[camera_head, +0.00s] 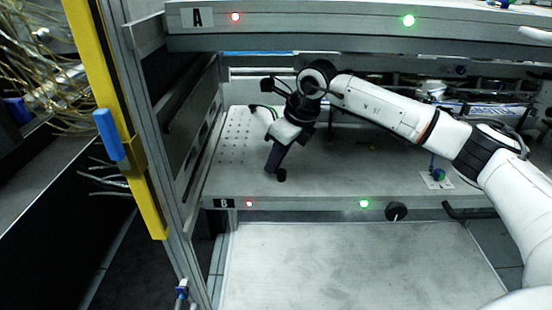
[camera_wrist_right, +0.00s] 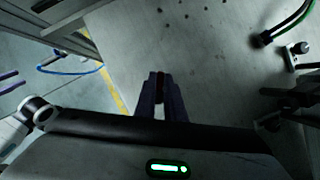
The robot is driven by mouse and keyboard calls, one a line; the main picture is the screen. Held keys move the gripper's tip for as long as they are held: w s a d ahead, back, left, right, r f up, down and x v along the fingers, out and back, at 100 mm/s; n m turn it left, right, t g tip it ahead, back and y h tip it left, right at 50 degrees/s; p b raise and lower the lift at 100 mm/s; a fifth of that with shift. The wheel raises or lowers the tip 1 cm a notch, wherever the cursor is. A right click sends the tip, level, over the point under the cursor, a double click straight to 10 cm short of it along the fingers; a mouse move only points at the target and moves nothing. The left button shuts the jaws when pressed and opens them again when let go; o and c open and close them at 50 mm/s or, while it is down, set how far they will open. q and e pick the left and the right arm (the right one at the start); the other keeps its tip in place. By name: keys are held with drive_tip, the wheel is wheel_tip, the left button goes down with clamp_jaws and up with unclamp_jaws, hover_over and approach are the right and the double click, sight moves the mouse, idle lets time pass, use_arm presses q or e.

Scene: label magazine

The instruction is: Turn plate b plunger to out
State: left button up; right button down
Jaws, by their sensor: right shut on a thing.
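Plate B (camera_head: 330,187) is the lower grey shelf plate, with a "B" label (camera_head: 224,203) on its front edge. My right gripper (camera_head: 279,172) points down over the plate's left front part. Its dark purple fingers are shut on a small black round knob (camera_head: 281,175), which I take to be the plunger. In the right wrist view the fingers (camera_wrist_right: 160,82) close around something dark, and the knob's shape is mostly hidden. Whether it stands in or out cannot be told. Purple finger-like parts (camera_wrist_right: 10,82), perhaps my left gripper, show at the left edge of that view.
Plate A (camera_head: 330,42) lies above my right arm. A yellow post (camera_head: 115,110) and a metal frame stand left.

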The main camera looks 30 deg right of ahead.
drive_tip(key=shift+s+f+n, duration=0.1)
drive_tip(key=shift+n, duration=0.3)
drive_tip(key=c, duration=1.8)
unclamp_jaws()
drive_tip(key=shift+c, duration=0.2)
drive_tip(key=shift+r, duration=0.2)
drive_tip(key=s+d, duration=0.2)
drive_tip(key=s, duration=0.1)
drive_tip(key=s+d, duration=0.2)
drive_tip(key=s, duration=0.2)
drive_tip(key=s+d, duration=0.2)
drive_tip(key=s, duration=0.1)
drive_tip(key=shift+s+r+b, duration=0.35)
drive_tip(key=shift+r+b, duration=0.05)
drive_tip(key=shift+s, duration=0.15)
